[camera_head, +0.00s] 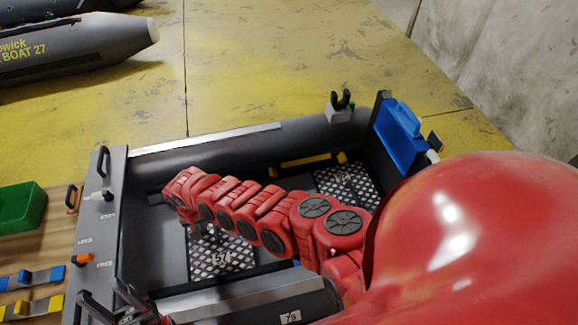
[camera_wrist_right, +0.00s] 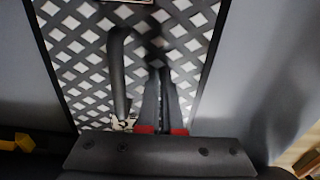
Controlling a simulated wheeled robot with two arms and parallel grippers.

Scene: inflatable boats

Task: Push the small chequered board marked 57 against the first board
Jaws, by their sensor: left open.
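The small chequered board marked 57 (camera_head: 221,258) lies on the floor of the dark grey boat, partly hidden by my right arm. Another chequered board (camera_head: 352,183), with a label I cannot read surely, lies farther right in the boat, and a gap of floor shows between them. My right gripper (camera_head: 203,229) is low over board 57. In the right wrist view its fingers (camera_wrist_right: 159,100) are close together with nothing seen between them, beside a dark upright handle (camera_wrist_right: 120,75) on the chequered board (camera_wrist_right: 80,65).
A panel with a lever and an orange catch (camera_head: 82,260) forms the boat's left end. A blue part (camera_head: 398,140) stands at the right end. A yellow bar (camera_head: 306,160) lies along the far side. A green bin (camera_head: 20,208) stands outside, left.

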